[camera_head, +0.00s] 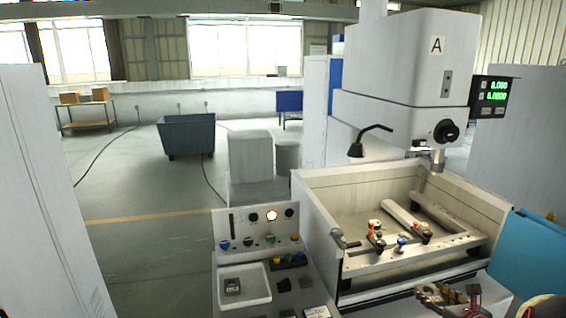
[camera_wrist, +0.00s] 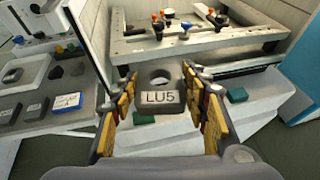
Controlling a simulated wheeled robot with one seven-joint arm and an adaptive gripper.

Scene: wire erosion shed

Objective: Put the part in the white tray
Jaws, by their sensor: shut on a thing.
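My gripper (camera_wrist: 160,88) has yellow-padded fingers and is shut on a dark grey part (camera_wrist: 171,109) with a hole and the label "LU5". The part is held between the fingertips in the wrist view. In the head view my gripper (camera_head: 450,297) is at the lower right, in front of the machine tank; the part is hard to make out there. The white tray (camera_head: 257,294) lies on the console to the left of my gripper and holds another dark block (camera_head: 232,286). The tray also shows at the left of the wrist view (camera_wrist: 38,70).
The machine tank (camera_head: 320,215) with raised walls and clamps stands behind my gripper. The console (camera_head: 226,232) carries knobs, several dark blocks and a label card (camera_head: 318,312) right of the tray. Green blocks (camera_wrist: 237,95) lie on a white surface below. A blue panel (camera_head: 530,255) is at right.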

